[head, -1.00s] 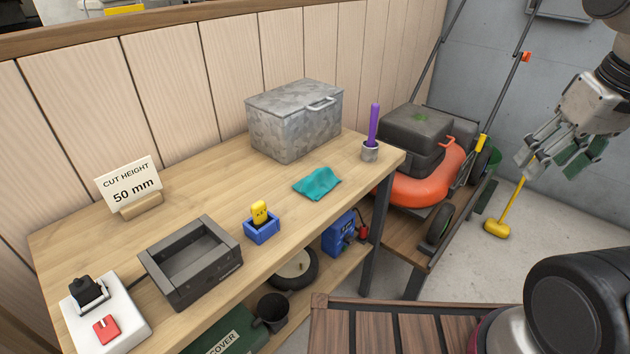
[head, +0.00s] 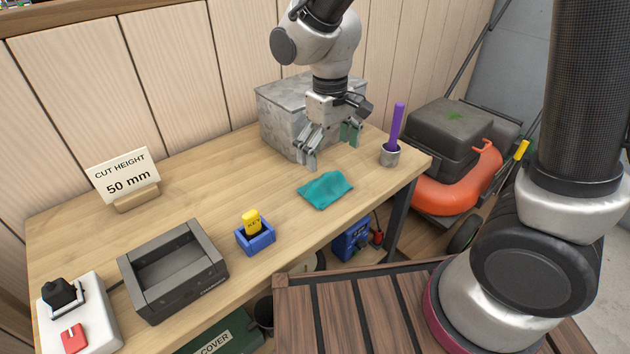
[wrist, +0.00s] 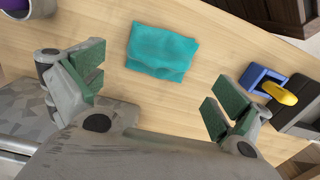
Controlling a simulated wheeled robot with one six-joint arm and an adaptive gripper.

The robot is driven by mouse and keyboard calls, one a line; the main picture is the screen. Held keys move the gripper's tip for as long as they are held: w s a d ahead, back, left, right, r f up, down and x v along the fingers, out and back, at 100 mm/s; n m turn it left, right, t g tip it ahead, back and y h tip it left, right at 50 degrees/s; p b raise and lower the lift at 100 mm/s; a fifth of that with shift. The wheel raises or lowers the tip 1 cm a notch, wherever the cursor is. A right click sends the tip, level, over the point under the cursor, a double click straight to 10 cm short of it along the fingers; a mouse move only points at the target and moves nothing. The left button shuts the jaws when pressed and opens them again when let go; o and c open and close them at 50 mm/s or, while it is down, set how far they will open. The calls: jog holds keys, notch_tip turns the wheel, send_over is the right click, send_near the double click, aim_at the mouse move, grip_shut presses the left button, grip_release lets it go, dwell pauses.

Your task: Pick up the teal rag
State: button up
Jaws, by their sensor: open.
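The teal rag (head: 325,190) lies crumpled flat on the wooden workbench near its front edge, right of the blue holder. My gripper (head: 332,150) is above the bench, just behind the rag in the head view, in front of the metal box. Its fingers are spread apart with nothing between them. In the wrist view the rag (wrist: 162,52) lies ahead of and between the open green-padded fingers (wrist: 155,92), apart from them.
The grey metal box (head: 280,118) stands close behind my gripper. A cup with a purple stick (head: 390,154) is right of the rag. A blue holder with a yellow key tag (head: 255,236) and a dark tray (head: 172,268) are left. Bare bench (head: 215,190) lies between.

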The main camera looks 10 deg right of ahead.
aim_at(325, 177)
jog(key=shift+w+a, duration=0.15)
jog(key=shift+w, duration=0.05)
notch_tip(325, 177, down, 8)
jog(key=shift+a+r, duration=0.1)
jog(key=shift+a, duration=0.05)
jog(key=c, duration=0.8)
